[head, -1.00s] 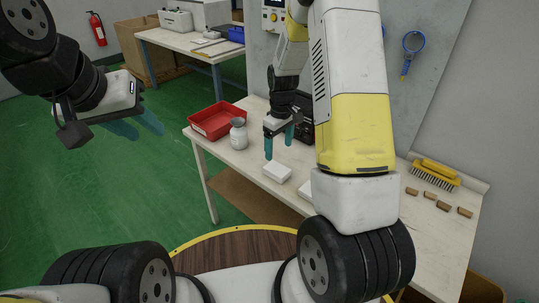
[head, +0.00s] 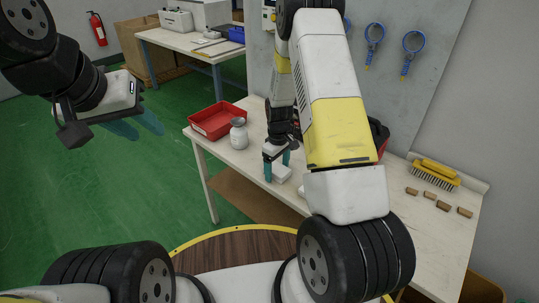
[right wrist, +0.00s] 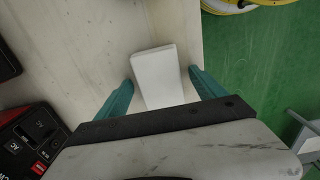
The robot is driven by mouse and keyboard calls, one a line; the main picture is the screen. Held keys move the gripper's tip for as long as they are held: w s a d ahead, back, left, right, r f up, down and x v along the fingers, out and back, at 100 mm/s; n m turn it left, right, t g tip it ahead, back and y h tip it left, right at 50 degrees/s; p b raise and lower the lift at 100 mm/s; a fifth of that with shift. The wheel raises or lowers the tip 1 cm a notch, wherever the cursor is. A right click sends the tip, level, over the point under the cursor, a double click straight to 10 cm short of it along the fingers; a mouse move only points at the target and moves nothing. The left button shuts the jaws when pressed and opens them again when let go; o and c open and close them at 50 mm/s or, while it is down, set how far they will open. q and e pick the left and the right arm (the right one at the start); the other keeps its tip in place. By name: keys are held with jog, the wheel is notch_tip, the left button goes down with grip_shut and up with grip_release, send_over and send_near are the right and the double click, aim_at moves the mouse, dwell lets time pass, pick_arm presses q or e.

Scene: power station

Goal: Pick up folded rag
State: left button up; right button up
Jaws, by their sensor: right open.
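A white folded rag (head: 282,174), shaped like a flat block, lies on the pale workbench (head: 410,222). My right gripper (head: 277,172) is open and pointing down at it, with one teal finger on either side. In the right wrist view the rag (right wrist: 157,77) lies between the two spread fingertips, with a gap at each side; its near end is hidden by my gripper body. A second white item shows partly beside my right arm in the head view. My left gripper (head: 150,134) hangs in the air at the left, open and empty, over the green floor.
A red tray (head: 217,120) and a grey-white jar (head: 238,134) stand left of the rag. A black and red device (right wrist: 30,138) is close by in the right wrist view. A yellow brush (head: 435,174) and several small brown blocks lie at the bench's right.

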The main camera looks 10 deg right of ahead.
aim_at(277, 168)
jog(key=c, duration=1.4)
jog(key=shift+c, duration=0.2)
jog(key=shift+r, duration=0.1)
jog(key=shift+r, duration=0.6)
notch_tip(277, 168, up, 2)
jog(key=shift+r, duration=0.1)
jog(key=s+d, duration=0.2)
jog(key=s, duration=0.2)
jog(key=s+d+r, duration=0.1)
jog(key=s+d, duration=0.2)
jog(key=s, duration=0.2)
jog(key=s+d, duration=0.2)
jog(key=s, duration=0.3)
jog(key=shift+s+d+r, duration=0.15)
jog(key=shift+r, duration=0.1)
